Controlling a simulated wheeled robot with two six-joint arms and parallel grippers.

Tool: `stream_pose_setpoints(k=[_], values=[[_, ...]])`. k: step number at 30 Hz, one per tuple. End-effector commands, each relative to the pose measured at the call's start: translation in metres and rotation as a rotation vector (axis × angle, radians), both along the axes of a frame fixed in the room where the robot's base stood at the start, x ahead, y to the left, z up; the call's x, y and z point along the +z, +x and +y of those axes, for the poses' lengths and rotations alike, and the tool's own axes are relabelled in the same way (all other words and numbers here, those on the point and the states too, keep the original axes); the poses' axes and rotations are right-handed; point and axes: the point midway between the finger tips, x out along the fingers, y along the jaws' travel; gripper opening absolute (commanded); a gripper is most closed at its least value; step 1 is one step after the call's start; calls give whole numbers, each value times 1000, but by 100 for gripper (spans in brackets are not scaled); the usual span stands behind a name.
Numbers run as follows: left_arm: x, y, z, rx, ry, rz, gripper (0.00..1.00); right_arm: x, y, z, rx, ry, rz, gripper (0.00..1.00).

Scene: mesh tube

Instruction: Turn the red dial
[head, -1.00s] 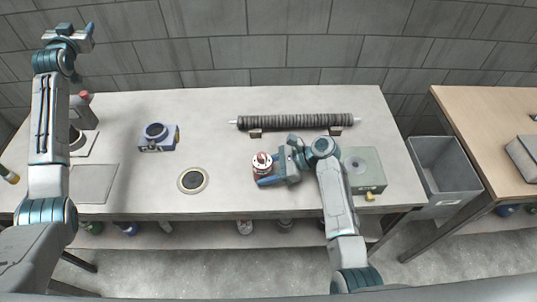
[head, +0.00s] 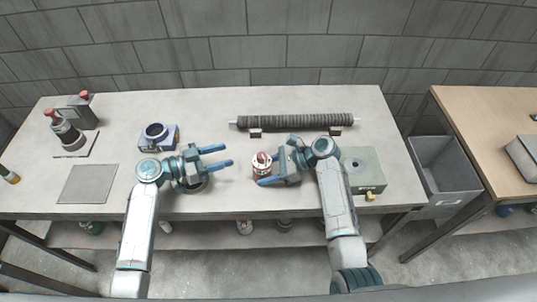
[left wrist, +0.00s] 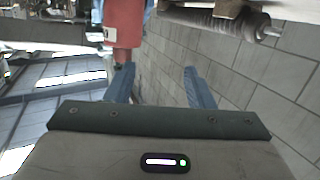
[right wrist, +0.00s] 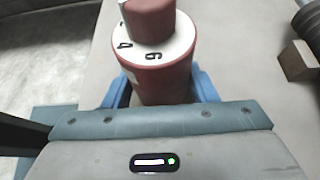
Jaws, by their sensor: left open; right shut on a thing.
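The red dial (head: 262,158) is a red cylinder with a red knob on top and a white numbered ring. It stands upright towards the table's front middle. My right gripper (head: 267,172) is shut on its body from the right. The right wrist view shows the blue fingers either side of the red body (right wrist: 160,80), with the 4 and 6 on the ring facing the camera. My left gripper (head: 227,156) is open and empty, a short way left of the dial, pointing towards it. In the left wrist view the dial (left wrist: 123,22) appears upside down beyond the open fingers (left wrist: 158,80).
A ribbed dark tube (head: 295,121) lies on supports at the back. A blue device (head: 158,136) stands left, behind my left arm. A grey-green box (head: 362,169) is right of my right arm. A grey bin (head: 445,170) stands between two tables.

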Motion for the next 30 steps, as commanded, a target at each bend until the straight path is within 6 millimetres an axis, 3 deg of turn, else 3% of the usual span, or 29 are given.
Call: stream_pose_setpoints(k=[3,8,11,24,30], values=[[3,-29,-18,-69,-75,-52,48,-1,0,0,0,-1,1,39],[7,-41,-30,-103,-116,-88,48,0,0,0,0,-1,1,39],[8,-39,-41,-105,-119,-90,48,0,0,0,0,0,1,39],[8,-14,-120,-102,-118,-88,48,0,0,0,0,-1,0,39],[7,-9,-137,-102,-115,-88,48,0,0,0,0,-1,0,39]])
